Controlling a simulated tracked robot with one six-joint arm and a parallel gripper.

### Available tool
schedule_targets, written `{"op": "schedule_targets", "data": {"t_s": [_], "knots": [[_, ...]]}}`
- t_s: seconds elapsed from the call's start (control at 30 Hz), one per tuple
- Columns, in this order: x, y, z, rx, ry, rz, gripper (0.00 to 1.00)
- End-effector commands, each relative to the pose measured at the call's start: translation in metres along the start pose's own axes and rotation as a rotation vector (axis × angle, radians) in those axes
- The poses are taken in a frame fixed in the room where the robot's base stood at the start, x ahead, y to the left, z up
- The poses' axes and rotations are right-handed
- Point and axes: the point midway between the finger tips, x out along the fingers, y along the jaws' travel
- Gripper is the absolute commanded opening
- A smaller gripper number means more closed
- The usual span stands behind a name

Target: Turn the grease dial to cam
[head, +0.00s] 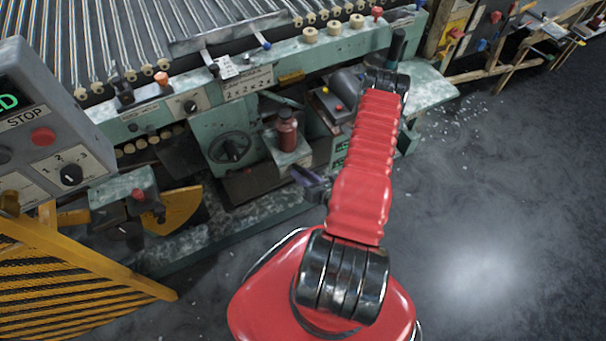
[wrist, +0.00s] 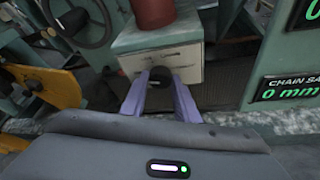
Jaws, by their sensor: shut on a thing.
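The grease dial (wrist: 160,74) is a small dark knob on the front of a pale green box (wrist: 150,38) in the wrist view. My gripper (wrist: 160,84) has its purple fingers on either side of the dial and is shut on it. Small markings beside the dial are too blurred to read, so I cannot tell which setting it points to. In the head view my gripper (head: 313,184) is at the front of the same box (head: 289,155), and the dial itself is hidden there.
A red-brown canister (head: 287,128) stands on the box. A black handwheel (head: 231,147) is to its left. A yellow guard (head: 172,210) is further left. A dark panel with green digits (wrist: 289,88) is at the right. The floor at the right is open.

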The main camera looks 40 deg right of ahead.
Motion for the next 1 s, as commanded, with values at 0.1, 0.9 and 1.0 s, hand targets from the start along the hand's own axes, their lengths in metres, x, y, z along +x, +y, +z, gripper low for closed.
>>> {"op": "schedule_targets", "data": {"t_s": [0.1,0.9,1.0], "knots": [[-0.0001,-0.0037,0.0009,0.087,-0.006,0.033,0.05],[0.0004,-0.0084,-0.0015,0.694,-0.03,0.286,0.05],[0.0005,-0.0087,-0.0016,0.727,-0.031,0.299,0.05]]}}
